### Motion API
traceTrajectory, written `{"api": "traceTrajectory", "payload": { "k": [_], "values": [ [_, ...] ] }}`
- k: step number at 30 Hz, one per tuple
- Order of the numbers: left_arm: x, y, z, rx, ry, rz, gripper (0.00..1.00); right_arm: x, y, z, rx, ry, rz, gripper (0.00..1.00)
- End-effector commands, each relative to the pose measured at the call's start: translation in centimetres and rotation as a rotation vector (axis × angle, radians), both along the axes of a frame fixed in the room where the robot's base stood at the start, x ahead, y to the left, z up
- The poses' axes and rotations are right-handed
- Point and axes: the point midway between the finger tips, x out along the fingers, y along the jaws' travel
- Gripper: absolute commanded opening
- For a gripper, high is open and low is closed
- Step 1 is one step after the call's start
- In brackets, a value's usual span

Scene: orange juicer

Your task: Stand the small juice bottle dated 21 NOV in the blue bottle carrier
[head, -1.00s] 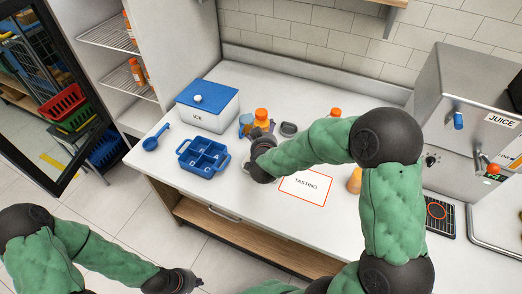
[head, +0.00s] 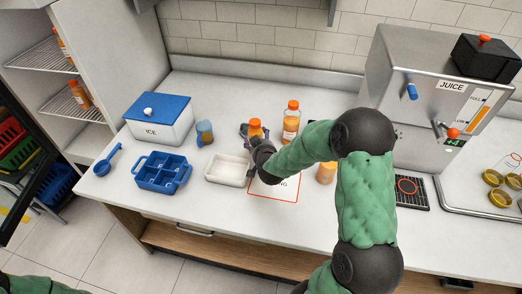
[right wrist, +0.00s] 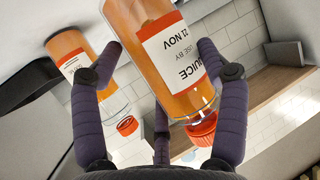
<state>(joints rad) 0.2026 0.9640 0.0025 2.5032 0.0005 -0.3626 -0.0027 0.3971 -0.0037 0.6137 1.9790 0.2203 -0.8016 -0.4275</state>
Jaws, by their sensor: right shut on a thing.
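The small juice bottle (right wrist: 165,60) fills the middle of the right wrist view. In the head view the bottle (head: 255,129) shows partly behind my right gripper (head: 262,146), by the TASTING card. The blue bottle carrier (head: 162,174) stands to the left on the counter, with its compartments looking empty. My left gripper is out of view.
A white tray (head: 228,170) lies between the carrier and my right gripper. Another juice bottle (head: 291,122) stands behind, to the right. A jug with juice (head: 204,133), the ice box (head: 160,122) and a blue scoop (head: 107,160) are near the carrier. An orange bottle (head: 326,173) stands right.

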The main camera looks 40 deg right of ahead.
Motion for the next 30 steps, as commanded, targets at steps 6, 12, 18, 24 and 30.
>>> {"api": "traceTrajectory", "payload": {
  "k": [6,12,18,24,30],
  "values": [
    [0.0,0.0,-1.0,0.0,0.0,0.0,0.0,-0.1,-1.0,-1.7,0.0,-0.001,-0.001,0.29],
    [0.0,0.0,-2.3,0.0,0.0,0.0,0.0,-0.1,-0.9,-4.1,-0.001,-0.002,-0.001,0.29],
    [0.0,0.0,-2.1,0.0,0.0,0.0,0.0,-0.1,-0.9,-3.8,-0.002,-0.003,-0.001,0.29],
    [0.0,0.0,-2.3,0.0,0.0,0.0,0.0,-0.1,-0.8,-4.3,0.001,0.0,0.0,0.86],
    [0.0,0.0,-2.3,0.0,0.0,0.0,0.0,-0.1,-0.8,-4.2,0.001,0.0,0.0,0.98]
  ]
}}
